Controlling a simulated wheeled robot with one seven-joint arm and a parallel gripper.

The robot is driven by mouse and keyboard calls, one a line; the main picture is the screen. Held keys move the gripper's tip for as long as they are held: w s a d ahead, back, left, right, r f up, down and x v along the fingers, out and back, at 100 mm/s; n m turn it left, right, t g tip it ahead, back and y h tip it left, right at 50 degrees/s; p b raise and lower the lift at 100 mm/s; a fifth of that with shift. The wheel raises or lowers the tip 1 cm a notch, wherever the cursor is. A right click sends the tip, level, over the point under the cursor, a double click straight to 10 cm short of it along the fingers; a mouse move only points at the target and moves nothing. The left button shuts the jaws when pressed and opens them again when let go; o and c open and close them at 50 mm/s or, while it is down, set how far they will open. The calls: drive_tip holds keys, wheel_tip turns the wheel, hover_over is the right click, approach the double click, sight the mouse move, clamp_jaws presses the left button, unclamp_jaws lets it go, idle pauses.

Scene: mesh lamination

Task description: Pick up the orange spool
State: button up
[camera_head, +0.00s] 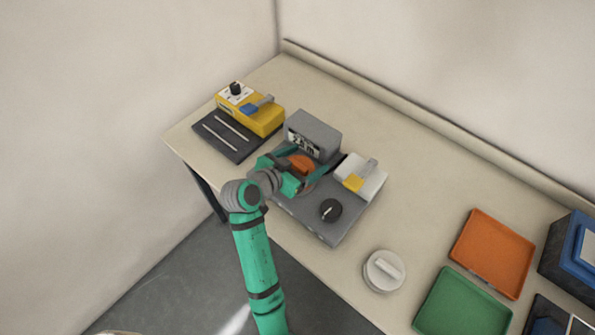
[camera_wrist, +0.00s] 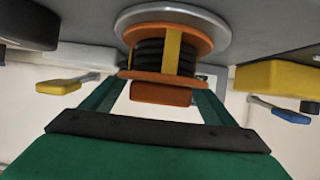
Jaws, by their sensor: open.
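The orange spool (camera_head: 301,162) sits on the grey machine, just in front of its raised display box. In the wrist view the spool (camera_wrist: 165,78) has orange flanges, a dark winding with a yellow strip, and an orange block-shaped knob facing my gripper. A pale round disc (camera_wrist: 215,20) lies behind its far flange. My gripper (camera_head: 284,168) is at the spool, partly covering it in the head view. In the wrist view my gripper (camera_wrist: 162,92) is open, with one finger on each side of the knob. Whether the fingers touch it I cannot tell.
The grey machine (camera_head: 312,217) carries a black dial and a white block with a yellow-tipped lever (camera_head: 361,177). A yellow device (camera_head: 262,118) stands behind left. A white round lidded item (camera_head: 383,271), an orange tray (camera_head: 493,252) and a green tray (camera_head: 462,305) are to the right.

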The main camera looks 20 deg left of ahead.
drive_tip(key=c, duration=0.8)
drive_tip(key=shift+c, duration=0.7)
